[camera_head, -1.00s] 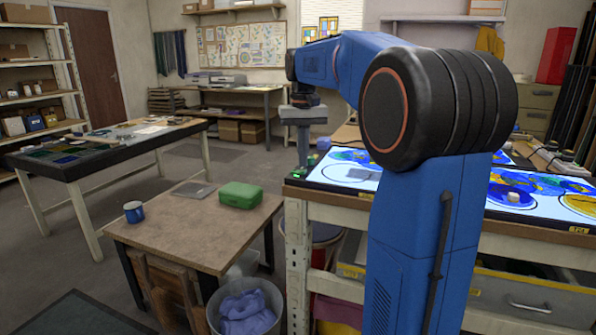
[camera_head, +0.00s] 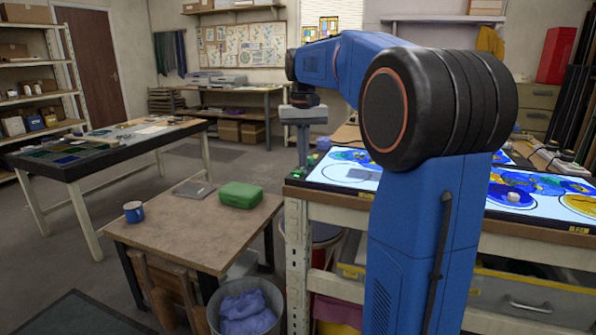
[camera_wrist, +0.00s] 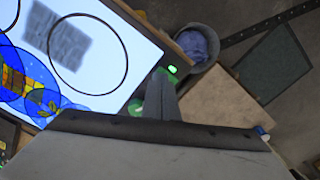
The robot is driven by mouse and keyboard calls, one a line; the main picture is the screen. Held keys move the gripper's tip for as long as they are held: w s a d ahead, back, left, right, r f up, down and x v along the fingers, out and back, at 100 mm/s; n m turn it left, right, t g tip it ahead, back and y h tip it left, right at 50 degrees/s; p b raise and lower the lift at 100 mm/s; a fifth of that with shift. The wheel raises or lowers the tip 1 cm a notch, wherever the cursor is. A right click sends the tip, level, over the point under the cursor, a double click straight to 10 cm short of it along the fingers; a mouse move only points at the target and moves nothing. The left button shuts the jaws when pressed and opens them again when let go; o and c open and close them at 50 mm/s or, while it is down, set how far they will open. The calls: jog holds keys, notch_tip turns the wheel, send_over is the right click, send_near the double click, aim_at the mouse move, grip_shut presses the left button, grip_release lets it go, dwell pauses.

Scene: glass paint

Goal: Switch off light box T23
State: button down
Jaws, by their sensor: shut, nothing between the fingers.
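A lit light box (camera_head: 325,180) with a white glowing top and blue glass lies on the bench behind my arm. It also shows in the wrist view (camera_wrist: 130,28), where a small green-lit switch (camera_wrist: 172,69) is at its corner. My gripper (camera_head: 303,162) points down at the box's left end, close to green spots there. In the wrist view my gripper (camera_wrist: 161,76) is shut and empty, its tip just beside the green switch; contact cannot be told. A tag (camera_head: 579,230) on the right front edge is too small to read surely.
My own arm hides the middle of the bench. A low table (camera_head: 175,245) with a green case (camera_head: 240,195) and a blue mug (camera_head: 134,212) stands to the left. A bin (camera_head: 215,300) with purple cloth is below the bench end.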

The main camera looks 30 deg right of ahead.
aim_at(303, 170)
jog(key=shift+f, duration=0.75)
dwell(0.8)
notch_tip(303, 170, up, 7)
dwell(1.0)
dwell(0.4)
jog(key=s+a+f+n+t, duration=0.1)
jog(key=s+a+f, duration=0.35)
jog(key=s, duration=0.25)
jog(key=s+a+f+n+t, duration=0.1)
jog(key=s+a+f, duration=0.2)
jog(key=s+a, duration=0.4)
jog(key=s+a+f+n+t, duration=0.2)
jog(key=s+a+f, duration=0.2)
jog(key=s+f, duration=1.2)
jog(key=shift+a+f+t, duration=0.15)
jog(key=shift+f+t, duration=0.25)
jog(key=shift+f, duration=0.05)
